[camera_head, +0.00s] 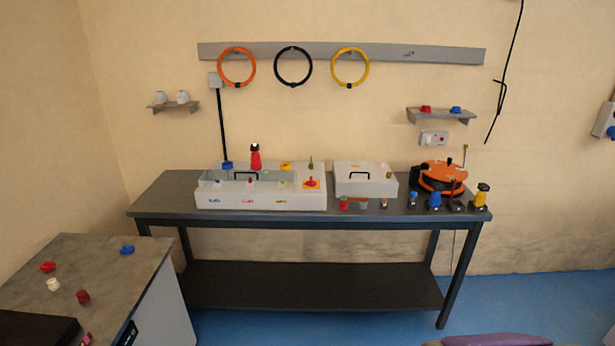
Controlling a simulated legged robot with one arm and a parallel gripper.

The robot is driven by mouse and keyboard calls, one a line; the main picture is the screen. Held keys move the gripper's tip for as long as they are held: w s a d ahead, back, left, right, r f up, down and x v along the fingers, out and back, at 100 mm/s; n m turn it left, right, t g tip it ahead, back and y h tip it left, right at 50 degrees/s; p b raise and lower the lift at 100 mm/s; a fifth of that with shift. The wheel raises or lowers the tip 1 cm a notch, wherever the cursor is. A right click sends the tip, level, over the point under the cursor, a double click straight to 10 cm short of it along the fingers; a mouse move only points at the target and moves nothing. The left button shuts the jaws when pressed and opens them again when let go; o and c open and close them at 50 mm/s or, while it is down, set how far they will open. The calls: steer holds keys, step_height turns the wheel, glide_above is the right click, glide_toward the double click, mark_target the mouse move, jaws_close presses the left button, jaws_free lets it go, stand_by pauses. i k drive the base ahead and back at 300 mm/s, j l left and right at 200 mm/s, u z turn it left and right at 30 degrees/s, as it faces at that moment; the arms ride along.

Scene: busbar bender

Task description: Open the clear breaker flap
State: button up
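A long white control box (262,199) stands on the left half of the dark workbench against the wall. A see-through panel with a black handle (246,174), which looks like the clear breaker flap, covers the left part of its top. Small switches (250,183) show beneath or behind it. The panel looks lowered, but it is too small to be sure. My gripper is not in view.
The dark workbench (165,200) also holds a second white box with a black handle (364,186), an orange round device (440,178) and several connectors at the right. A grey-topped cabinet (90,265) stands at front left. Blue floor (340,325) is open ahead.

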mark_target(224, 171)
steer(key=i+j, duration=0.2)
steer(key=i, duration=0.2)
steer(key=i+j, duration=0.25)
steer(key=i, duration=0.15)
steer(key=i+j, duration=0.2)
steer(key=i, duration=0.2)
